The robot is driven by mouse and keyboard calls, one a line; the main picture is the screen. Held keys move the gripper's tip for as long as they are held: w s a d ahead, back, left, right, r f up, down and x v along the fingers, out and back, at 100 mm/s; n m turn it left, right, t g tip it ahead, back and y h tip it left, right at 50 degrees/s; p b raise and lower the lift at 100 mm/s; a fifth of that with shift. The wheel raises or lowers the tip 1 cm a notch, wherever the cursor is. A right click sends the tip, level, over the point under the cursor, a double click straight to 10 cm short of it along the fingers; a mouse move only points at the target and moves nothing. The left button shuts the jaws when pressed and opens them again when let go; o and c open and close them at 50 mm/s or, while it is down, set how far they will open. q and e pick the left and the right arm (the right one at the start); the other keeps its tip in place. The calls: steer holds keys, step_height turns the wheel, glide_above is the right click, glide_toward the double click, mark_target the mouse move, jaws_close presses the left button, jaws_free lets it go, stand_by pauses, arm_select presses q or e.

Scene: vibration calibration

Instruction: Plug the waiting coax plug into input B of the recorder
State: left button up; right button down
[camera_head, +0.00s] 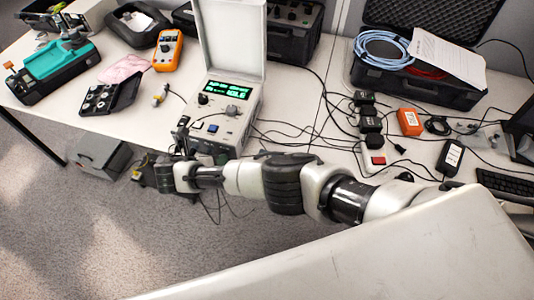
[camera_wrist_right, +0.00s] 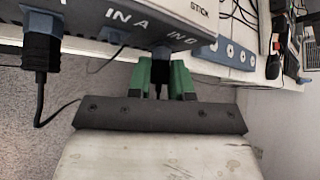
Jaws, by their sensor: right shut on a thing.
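The recorder (camera_head: 225,112) stands at the table's front edge with its lid raised and a lit green display. In the right wrist view its dark face (camera_wrist_right: 85,14) carries the labels IN A and IN B. My right gripper (camera_wrist_right: 161,78) has green fingers shut on a dark plug (camera_wrist_right: 160,68), right by the recorder's lower edge below IN B. The fingers hide most of the plug, and I cannot tell whether it is seated. Another plug (camera_wrist_right: 40,50) with a black cable sits in the recorder further left. My left gripper is not in view.
An orange meter (camera_head: 168,50), a black tray (camera_head: 110,92) and a teal device (camera_head: 55,62) stand to the left. Cables run right of the recorder toward black adapters (camera_head: 368,122) and a red-buttoned box (camera_head: 377,160). An open black case (camera_head: 420,88) stands behind them.

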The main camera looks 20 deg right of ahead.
steer(key=shift+w+d, duration=0.1)
steer(key=shift+d+m+t+y+p, duration=0.1)
steer(key=shift+m+t+y+p, duration=0.6)
steer(key=shift+p, duration=1.1)
stand_by(0.3)
steer(key=shift+s+d+m+t+y+p, duration=0.15)
steer(key=shift+m+t+y+p, duration=0.15)
steer(key=shift+y+p, duration=0.45)
steer(key=shift+s+d+m+t+y+p, duration=0.1)
steer(key=shift+m+t+y+p, duration=0.1)
steer(key=shift+m+y+p, duration=0.4)
stand_by(0.7)
steer(key=shift+y+p, duration=0.25)
steer(key=shift+p, duration=0.05)
steer(key=shift+t+y, duration=0.3)
steer(key=shift+t, duration=0.1)
steer(key=shift+s+d+m, duration=0.1)
steer(key=shift+m, duration=0.2)
steer(key=shift+s+f+t+y, duration=0.1)
steer(key=shift+f+t+y, duration=0.05)
steer(key=shift+t+y, duration=0.3)
steer(key=shift+m+t+y, duration=0.35)
steer(key=shift+m+y, duration=0.2)
steer(key=shift+m, duration=0.05)
